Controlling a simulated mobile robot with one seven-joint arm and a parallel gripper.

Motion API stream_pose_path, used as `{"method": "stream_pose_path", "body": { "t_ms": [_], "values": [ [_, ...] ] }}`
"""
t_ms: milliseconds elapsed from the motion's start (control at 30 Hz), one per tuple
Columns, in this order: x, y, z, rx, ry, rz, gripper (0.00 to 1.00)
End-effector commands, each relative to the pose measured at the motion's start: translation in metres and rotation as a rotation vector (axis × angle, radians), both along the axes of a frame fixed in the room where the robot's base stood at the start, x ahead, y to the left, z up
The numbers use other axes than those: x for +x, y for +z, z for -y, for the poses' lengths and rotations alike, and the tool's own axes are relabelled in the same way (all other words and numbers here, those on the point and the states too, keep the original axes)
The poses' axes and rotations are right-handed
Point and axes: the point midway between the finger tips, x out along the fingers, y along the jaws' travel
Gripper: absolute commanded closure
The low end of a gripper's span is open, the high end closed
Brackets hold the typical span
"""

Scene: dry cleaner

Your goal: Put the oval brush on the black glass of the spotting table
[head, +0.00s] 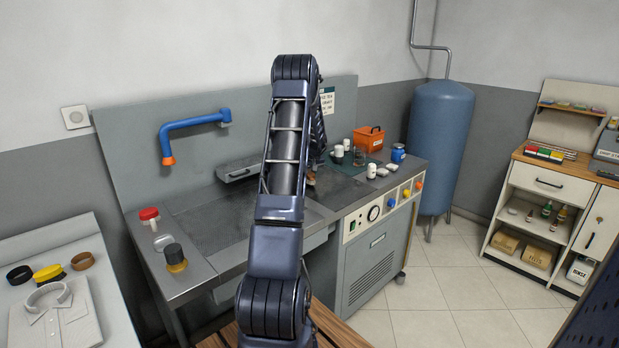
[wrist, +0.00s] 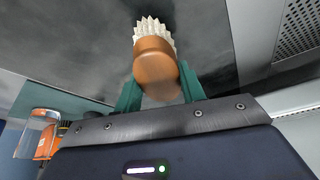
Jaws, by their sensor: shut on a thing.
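The oval brush (wrist: 156,68), with a brown wooden back and pale bristles, is between the green fingers of my gripper (wrist: 158,88) in the wrist view. My gripper is shut on it. The black glass (wrist: 215,40) lies under and beyond the brush as a dark, cloudy, shiny surface. In the head view the black glass (head: 343,190) shows on the spotting table (head: 228,275), just right of my arm. My arm hides most of the gripper and brush there. I cannot tell whether the brush touches the glass.
Behind the glass, a green mat (head: 371,160) bears bottles and a glass jar, with an orange box (head: 369,139) near it. A perforated plate (head: 215,222) lies left of my arm. A blue swing arm (head: 190,125) rises at the back.

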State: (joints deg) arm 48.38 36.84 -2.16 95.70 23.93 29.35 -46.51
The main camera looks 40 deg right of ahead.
Motion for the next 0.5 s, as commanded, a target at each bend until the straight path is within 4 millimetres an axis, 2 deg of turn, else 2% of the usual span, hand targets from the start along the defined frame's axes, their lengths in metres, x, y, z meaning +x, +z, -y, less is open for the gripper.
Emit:
{"method": "stream_pose_path", "body": {
  "t_ms": [133, 500],
  "values": [
    [0.000, -0.016, 0.000, 0.000, 0.000, 0.000, 0.84],
    [-0.001, -0.018, 0.000, 0.000, 0.000, 0.000, 0.84]
  ]
}}
